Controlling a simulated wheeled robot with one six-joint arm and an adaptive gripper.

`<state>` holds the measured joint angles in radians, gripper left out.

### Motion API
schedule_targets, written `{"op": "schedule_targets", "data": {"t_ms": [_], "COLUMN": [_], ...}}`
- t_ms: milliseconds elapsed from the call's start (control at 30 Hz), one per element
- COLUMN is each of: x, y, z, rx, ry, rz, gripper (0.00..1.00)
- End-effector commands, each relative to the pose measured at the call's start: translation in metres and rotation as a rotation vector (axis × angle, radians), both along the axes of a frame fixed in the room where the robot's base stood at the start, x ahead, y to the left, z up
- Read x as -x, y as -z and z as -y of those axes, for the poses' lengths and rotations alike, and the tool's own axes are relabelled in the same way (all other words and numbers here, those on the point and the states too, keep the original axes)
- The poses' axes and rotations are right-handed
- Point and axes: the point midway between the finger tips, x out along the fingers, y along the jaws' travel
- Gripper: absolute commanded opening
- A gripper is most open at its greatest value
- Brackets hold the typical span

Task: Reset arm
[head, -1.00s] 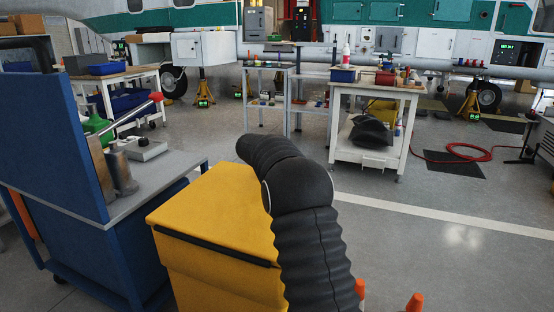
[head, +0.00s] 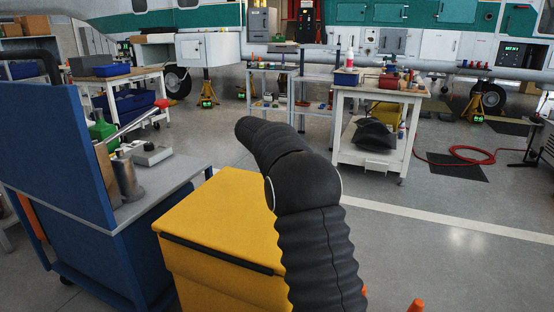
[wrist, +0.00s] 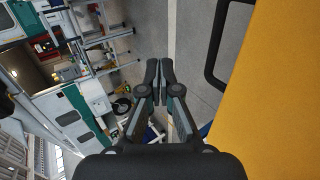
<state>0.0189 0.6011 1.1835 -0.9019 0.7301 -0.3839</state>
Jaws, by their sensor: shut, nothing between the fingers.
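My gripper (wrist: 160,72) shows in the wrist view with its two black fingers together and nothing between them. It is not visible in the head view, where my black ribbed arm (head: 318,225) rises at the lower middle and bends away to the left, hiding part of a yellow box. The yellow box (head: 220,225) stands directly behind and left of my arm. A large yellow surface (wrist: 275,100) fills the right side of the wrist view, with a dark handle beside it; the fingertips appear apart from it.
A blue workbench (head: 160,185) with a tall back panel, bottles and a tool stands close on the left. A white cart (head: 375,95) with a dark bag on its lower shelf stands farther back. A red hose (head: 460,157) lies at right. Open grey floor lies right of my arm.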

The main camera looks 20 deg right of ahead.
Motion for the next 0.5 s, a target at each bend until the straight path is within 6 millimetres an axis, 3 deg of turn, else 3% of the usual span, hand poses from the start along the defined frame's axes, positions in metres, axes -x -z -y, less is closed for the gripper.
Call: {"op": "schedule_targets", "data": {"t_ms": [200,500], "x": [0.006,0.009], "y": [-0.038,-0.054], "z": [-0.005,-0.007], "rx": [0.000,-0.001], "ry": [0.000,0.001], "rz": [0.003,0.000], "gripper": [0.00,0.00]}}
